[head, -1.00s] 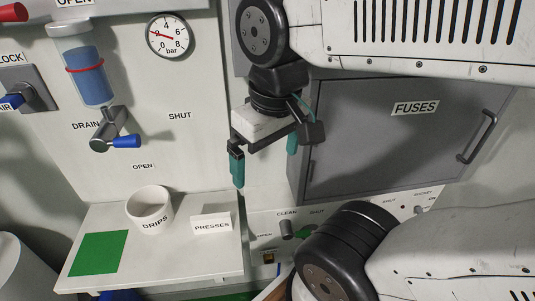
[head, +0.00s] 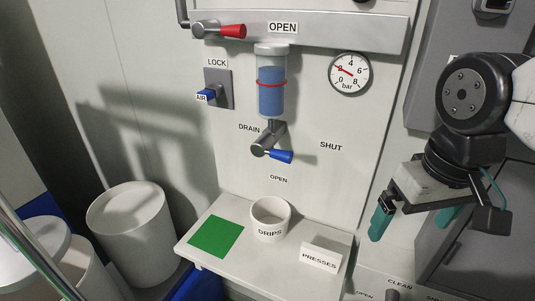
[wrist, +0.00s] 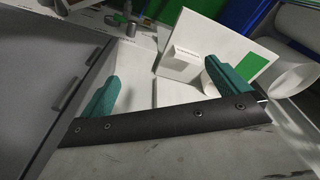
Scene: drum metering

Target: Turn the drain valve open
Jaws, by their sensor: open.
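The drain valve (head: 266,148) is a grey metal body under a clear bowl (head: 271,85) of blue liquid with a red ring. Its blue-tipped handle (head: 281,156) points right and slightly down, between the SHUT label (head: 331,146) at right and the OPEN label (head: 279,179) below. My gripper (head: 412,222) is open and empty, well to the right of the valve and lower, with teal fingers apart. In the wrist view my fingers (wrist: 160,88) are spread with nothing between them. The valve does not show in the wrist view.
A shelf below the valve holds a white DRIPS cup (head: 270,219), a green square (head: 216,236) and a PRESSES sign (head: 320,258). A red-handled lever (head: 232,31), blue AIR lock knob (head: 206,95) and gauge (head: 350,72) are nearby. A grey cabinet stands at right.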

